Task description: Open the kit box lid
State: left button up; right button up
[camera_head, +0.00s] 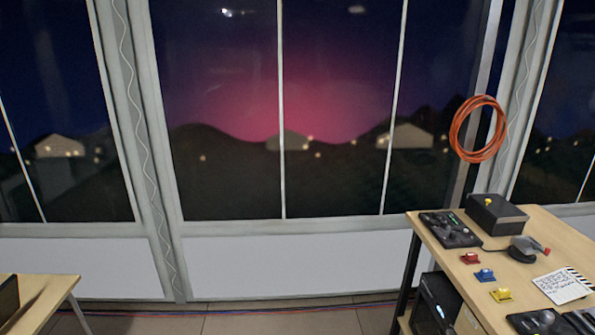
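A dark grey box (496,216) with a small yellow knob on top stands at the back of the right-hand table. It looks like the kit box, and its lid appears closed. The front and left faces show; its inside is hidden. Neither of my grippers is in the camera_head view, so nothing of mine is near the box in this picture.
The right-hand wooden table (549,248) bears a black control panel (450,229), a dark grey device (523,249), red, blue and yellow small pieces, and a clapperboard (562,285). A black tower (436,303) stands below. Another table (48,293) is at lower left.

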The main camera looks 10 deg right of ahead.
aim_at(495, 203)
jog(key=i+z, duration=0.15)
jog(key=i, duration=0.35)
jog(key=i+j+z, duration=0.2)
jog(key=i, duration=0.3)
jog(key=i+j+z, duration=0.15)
jog(key=i, duration=0.35)
